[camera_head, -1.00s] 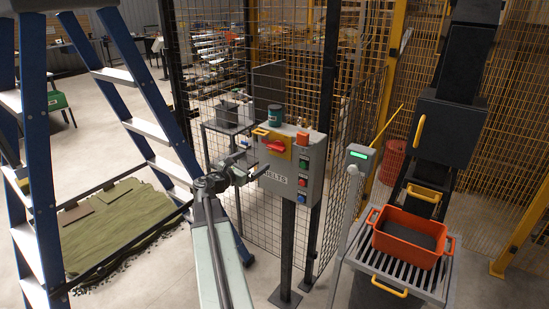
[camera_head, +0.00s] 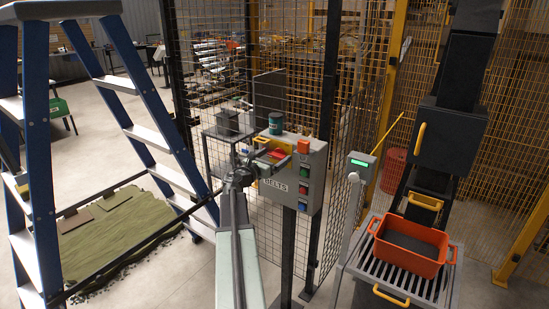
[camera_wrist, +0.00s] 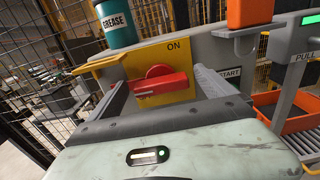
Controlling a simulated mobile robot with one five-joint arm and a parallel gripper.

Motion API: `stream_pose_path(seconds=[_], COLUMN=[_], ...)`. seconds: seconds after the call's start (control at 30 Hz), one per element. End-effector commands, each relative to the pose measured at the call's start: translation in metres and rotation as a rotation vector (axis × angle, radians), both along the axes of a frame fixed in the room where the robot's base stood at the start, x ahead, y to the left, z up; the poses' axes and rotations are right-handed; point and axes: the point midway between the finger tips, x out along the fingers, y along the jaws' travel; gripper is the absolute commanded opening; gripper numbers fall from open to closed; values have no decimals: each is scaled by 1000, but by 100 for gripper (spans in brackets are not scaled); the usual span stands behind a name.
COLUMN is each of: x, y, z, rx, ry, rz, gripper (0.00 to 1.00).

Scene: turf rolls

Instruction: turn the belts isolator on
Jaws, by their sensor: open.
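The belts isolator is a red rotary handle (camera_wrist: 162,84) on a yellow plate (camera_wrist: 180,57) marked ON at its top. The handle lies roughly crosswise in the wrist view, not pointing up at the ON mark. It sits on a grey control box (camera_head: 313,165) labelled BELTS. My gripper (camera_wrist: 160,90) is open, with one finger on each side of the handle. I cannot tell whether either finger touches it. In the head view my gripper (camera_head: 262,160) covers part of the plate and handle.
A grease tin (camera_wrist: 115,24) and an orange block (camera_head: 303,146) stand on the box. Green, red and blue buttons (camera_head: 303,189) run down its right side. Mesh fencing stands behind. A blue ladder (camera_head: 150,110) is at left, an orange crate (camera_head: 409,245) on rollers at right.

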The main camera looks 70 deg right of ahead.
Motion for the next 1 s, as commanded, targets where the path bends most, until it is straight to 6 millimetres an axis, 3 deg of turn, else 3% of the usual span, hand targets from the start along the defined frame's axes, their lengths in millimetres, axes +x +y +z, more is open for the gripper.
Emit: stream_pose_path(seconds=[0.07, 0.2, 0.3, 0.67, 1.0], x=[0, 0, 0, -1, -4], y=[0, 0, 0, 0, 1], z=[0, 0, 0, 0, -1], rx=[0, 0, 0, -17, -82], ry=[0, 0, 0, -64, -316], rz=[0, -1, -1, -2, -2], gripper=[95, 56, 32, 32, 32])
